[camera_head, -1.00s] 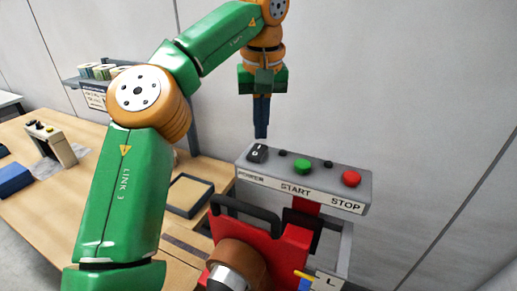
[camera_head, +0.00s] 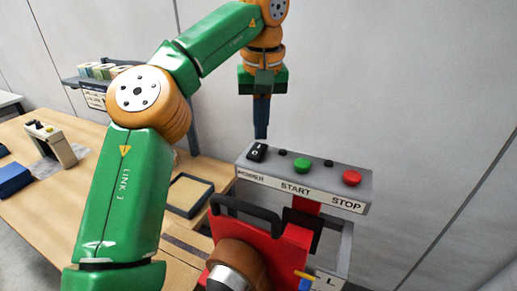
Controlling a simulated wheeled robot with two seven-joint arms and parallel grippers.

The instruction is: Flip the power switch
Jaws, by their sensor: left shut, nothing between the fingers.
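The power switch (camera_head: 257,152) is a small black rocker with a white mark. It sits at the left end of a grey control panel (camera_head: 340,172), above the word POWER. My left gripper (camera_head: 261,137) points straight down, its dark blue fingers shut and empty. Its fingertips show just above the back edge of the switch in the picture; whether they touch it I cannot tell. My right gripper is not in view.
A green START button (camera_head: 302,165) and a red STOP button (camera_head: 351,178) share the panel. A red machine body (camera_head: 280,250) with a black handle stands below. A wooden table (camera_head: 90,200) with a shallow tray (camera_head: 188,195) lies to the left.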

